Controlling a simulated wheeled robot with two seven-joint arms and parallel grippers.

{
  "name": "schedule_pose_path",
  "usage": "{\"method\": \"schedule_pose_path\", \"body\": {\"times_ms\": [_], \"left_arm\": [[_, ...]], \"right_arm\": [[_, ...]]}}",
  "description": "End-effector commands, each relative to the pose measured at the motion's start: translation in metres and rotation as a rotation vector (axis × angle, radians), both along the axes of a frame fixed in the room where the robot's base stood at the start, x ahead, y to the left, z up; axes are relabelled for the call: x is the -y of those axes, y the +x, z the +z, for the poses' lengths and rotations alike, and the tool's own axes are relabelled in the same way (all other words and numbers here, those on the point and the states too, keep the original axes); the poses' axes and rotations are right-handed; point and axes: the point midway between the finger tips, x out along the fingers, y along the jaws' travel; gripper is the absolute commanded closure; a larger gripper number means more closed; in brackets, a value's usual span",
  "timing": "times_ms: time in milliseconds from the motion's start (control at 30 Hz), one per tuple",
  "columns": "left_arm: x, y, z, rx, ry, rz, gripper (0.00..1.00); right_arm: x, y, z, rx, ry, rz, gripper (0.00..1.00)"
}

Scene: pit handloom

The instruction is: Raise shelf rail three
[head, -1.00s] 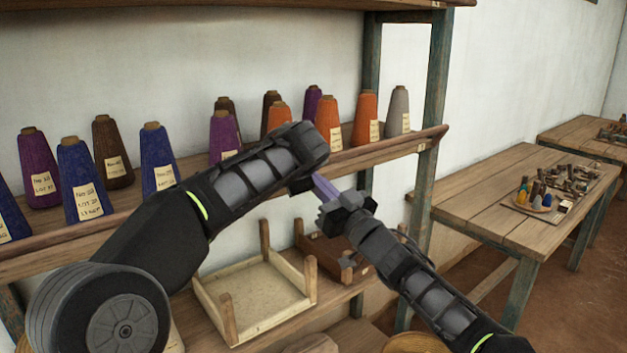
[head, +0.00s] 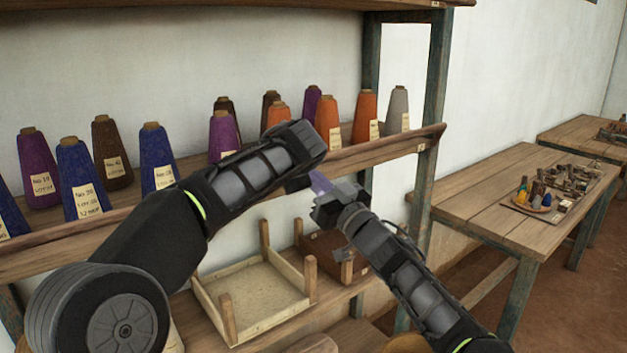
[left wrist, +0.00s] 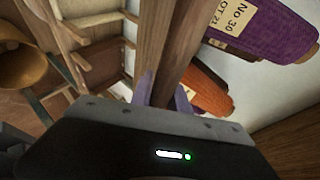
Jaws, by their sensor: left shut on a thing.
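The shelf rail (head: 395,150) is the brown wooden front edge of the middle shelf, sloping up to the right in the head view. In the left wrist view the rail (left wrist: 178,58) runs between the fingers. My left gripper (head: 319,181) is shut on this rail, with one grey-purple finger on each side of it in the left wrist view (left wrist: 165,92). My left forearm hides part of the rail. My right gripper (head: 333,204) is just below and right of the left one. Its fingertips are too hidden to show whether it is open.
Several yarn cones, including a purple one (head: 223,134) and a grey one (head: 396,110), stand close behind the rail. A shallow tray (head: 307,295) is on the lower shelf. A blue-green post (head: 432,100) stands right. A table (head: 480,200) is farther right.

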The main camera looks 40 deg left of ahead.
Motion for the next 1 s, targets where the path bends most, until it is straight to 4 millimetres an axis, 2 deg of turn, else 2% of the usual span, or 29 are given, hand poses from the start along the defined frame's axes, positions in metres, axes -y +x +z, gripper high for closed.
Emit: {"method": "schedule_pose_path", "body": {"times_ms": [33, 67, 100, 333, 833, 1000], "left_arm": [[0.008, 0.001, -0.011, -0.019, -0.019, -0.005, 1.00], [0.009, 0.001, -0.011, -0.020, -0.018, -0.007, 1.00], [0.009, 0.002, -0.011, -0.020, -0.018, -0.008, 0.76], [0.010, 0.002, -0.009, -0.016, -0.015, -0.011, 0.58], [0.008, 0.002, -0.006, -0.010, -0.010, -0.009, 0.58], [0.013, -0.002, -0.001, -0.007, -0.011, -0.011, 0.58]], "right_arm": [[-0.001, 0.000, 0.000, -0.003, -0.001, -0.003, 1.00], [-0.001, 0.000, 0.000, -0.003, -0.001, -0.003, 1.00], [-0.001, 0.000, 0.000, -0.003, -0.001, -0.003, 1.00], [-0.002, -0.002, -0.001, -0.001, -0.002, 0.000, 1.00], [-0.001, -0.001, -0.001, -0.002, -0.002, -0.001, 1.00], [-0.001, 0.000, 0.000, -0.001, -0.001, -0.001, 1.00]]}}
